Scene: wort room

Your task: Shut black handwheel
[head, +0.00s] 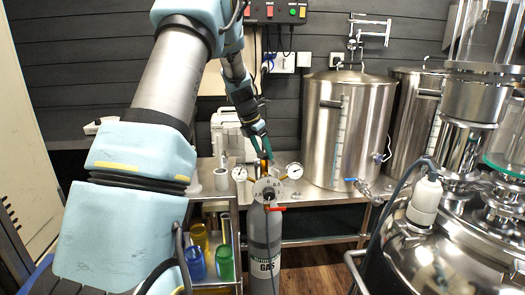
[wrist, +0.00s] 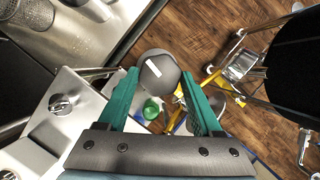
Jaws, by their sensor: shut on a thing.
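The black handwheel (wrist: 160,70) shows in the wrist view as a round dark grey disc with a white bar mark, tilted in the picture. My gripper (wrist: 160,78) has one green finger on each side of it and is shut on it. In the head view my gripper (head: 264,150) points down behind the gas cylinder's gauges, and I cannot make out the handwheel clearly there. The grey gas cylinder (head: 264,240) stands upright in front of the bench, with a round grey plate and a red lever at its top.
Two round gauges (head: 294,171) flank the cylinder top. A steel tank (head: 345,125) stands on the bench to the right, with more vessels and hoses beyond. Green (head: 225,264) and blue containers sit in a rack at lower left. Wooden floor shows below the bench.

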